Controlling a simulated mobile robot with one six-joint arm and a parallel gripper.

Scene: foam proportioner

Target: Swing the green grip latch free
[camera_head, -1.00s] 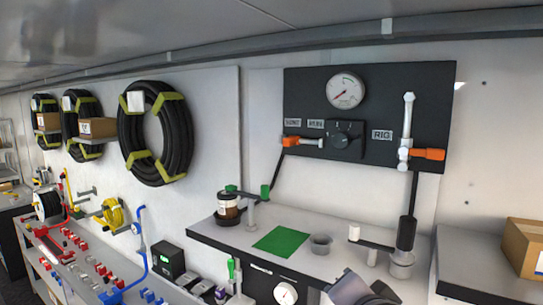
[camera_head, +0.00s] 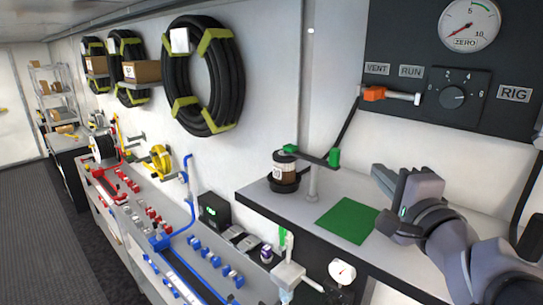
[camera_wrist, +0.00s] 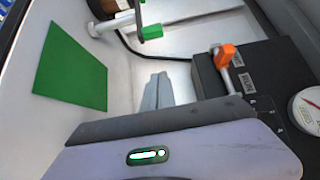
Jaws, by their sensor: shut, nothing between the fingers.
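The latch is a dark arm on a grey post (camera_head: 314,184), with a green grip (camera_head: 334,157) at its right end. Its left end, also green, reaches the brown bottle (camera_head: 285,166) at its cap; I cannot tell whether they touch. In the wrist view the green grip (camera_wrist: 152,32) is at the top, with the bottle partly cut off beside it. My gripper (camera_head: 391,180) is shut and empty, above the shelf to the right of the grip and apart from it. Its fingers show in the wrist view (camera_wrist: 158,88), pointing toward the wall side.
A green mat (camera_head: 347,221) lies flat on the shelf (camera_head: 262,197) between the latch post and my arm. A dark panel (camera_head: 442,95) with an orange-handled valve (camera_head: 374,94), dial and gauge is on the wall above. A green-handled fitting (camera_head: 283,239) stands below the shelf edge.

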